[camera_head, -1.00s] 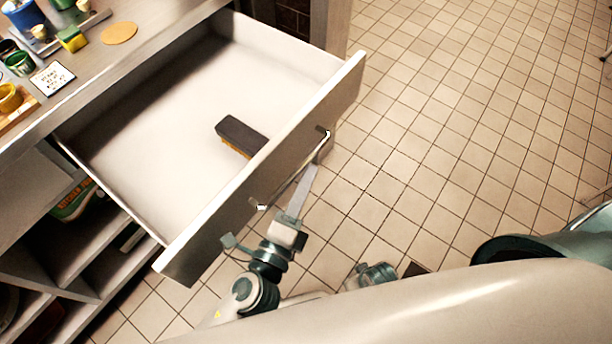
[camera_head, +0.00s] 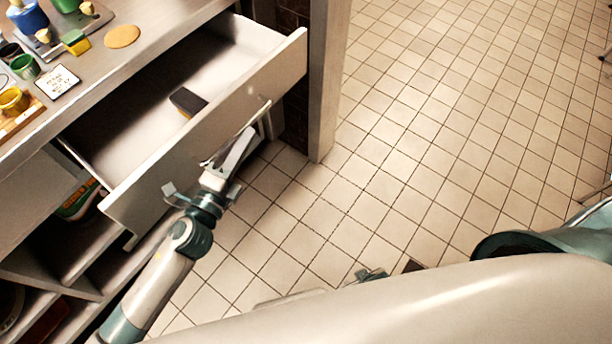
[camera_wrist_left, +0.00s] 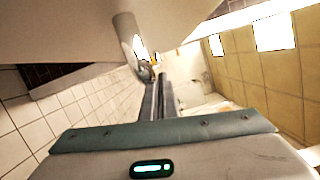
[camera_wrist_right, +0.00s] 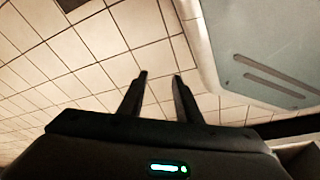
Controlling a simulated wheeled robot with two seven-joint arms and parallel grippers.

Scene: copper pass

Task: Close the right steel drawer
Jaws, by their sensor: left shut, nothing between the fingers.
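The steel drawer (camera_head: 285,68) is partly open under the counter in the head view. A dark block with a tan underside (camera_head: 187,101) lies inside it. My left gripper (camera_head: 253,128) is at the outer side of the drawer front, by the bar handle (camera_head: 267,106). Its fingers are shut with nothing between them. In the left wrist view, the fingertips (camera_wrist_left: 160,80) are close to the handle (camera_wrist_left: 128,35); contact is unclear. My right gripper (camera_wrist_right: 161,76) is open and empty above the tiled floor in the right wrist view.
The counter (camera_head: 150,65) holds paint pots, a sponge, a round tan disc (camera_head: 122,36) and a small card (camera_head: 57,82). Open shelves (camera_head: 95,250) lie below, left of my arm. A cabinet post (camera_head: 328,80) stands right of the drawer.

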